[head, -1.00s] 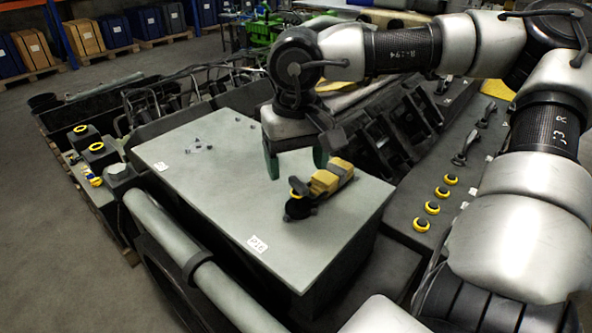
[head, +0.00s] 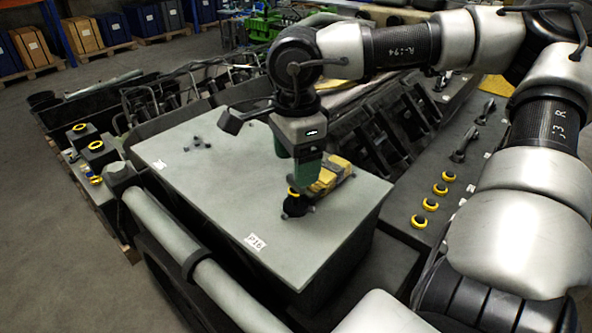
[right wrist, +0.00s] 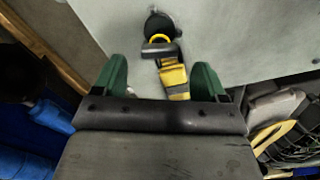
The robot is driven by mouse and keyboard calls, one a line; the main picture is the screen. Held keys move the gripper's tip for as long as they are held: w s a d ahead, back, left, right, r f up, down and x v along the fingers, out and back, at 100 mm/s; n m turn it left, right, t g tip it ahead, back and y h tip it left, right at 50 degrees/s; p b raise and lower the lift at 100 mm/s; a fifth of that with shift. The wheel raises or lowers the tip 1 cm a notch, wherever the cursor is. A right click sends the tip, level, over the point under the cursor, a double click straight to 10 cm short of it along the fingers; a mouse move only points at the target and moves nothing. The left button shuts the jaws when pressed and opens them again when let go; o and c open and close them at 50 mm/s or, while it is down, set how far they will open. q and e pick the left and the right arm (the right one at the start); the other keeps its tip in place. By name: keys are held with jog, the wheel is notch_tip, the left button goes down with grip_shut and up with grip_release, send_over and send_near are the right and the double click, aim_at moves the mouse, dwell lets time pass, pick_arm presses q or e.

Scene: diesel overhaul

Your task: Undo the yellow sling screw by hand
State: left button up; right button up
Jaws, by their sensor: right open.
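The yellow sling screw (head: 295,202) stands on the grey cabinet top, with a black knob and a yellow ring. It also shows in the right wrist view (right wrist: 160,24), near the top edge. A yellow sling (head: 332,174) with dark bands lies folded beside it; in the right wrist view the sling (right wrist: 173,76) runs from the screw toward me. My right gripper (head: 300,172) has green fingers and is just above the screw and sling. In the right wrist view the fingers (right wrist: 161,68) are apart, one each side of the sling, with the screw beyond their tips. My left gripper is not in view.
The grey cabinet top (head: 220,190) is mostly clear, with a few small dark parts (head: 197,142) at its far left. Several yellow-ringed knobs (head: 440,188) line the panel at right. A thick grey pipe (head: 180,240) runs along the cabinet's front.

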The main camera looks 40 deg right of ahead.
jog(key=m, duration=0.3)
jog(key=shift+p, duration=0.3)
jog(key=m+p, duration=0.1)
jog(key=m, duration=0.2)
jog(key=shift+r+m, duration=0.1)
jog(key=shift+m, duration=0.2)
jog(key=m+b, duration=0.2)
jog(key=m, duration=0.1)
jog(key=m+b, duration=0.3)
jog(key=f+m+b, duration=0.1)
jog(key=m+b, duration=0.2)
jog(key=shift+m, duration=0.3)
notch_tip(320, 180, down, 3)
jog(key=b, duration=0.3)
jog(key=shift+s+a+r, duration=0.1)
jog(key=shift+f+b, duration=0.65)
jog(key=shift+f, duration=0.1)
jog(key=shift+c, duration=0.4)
grip_shut()
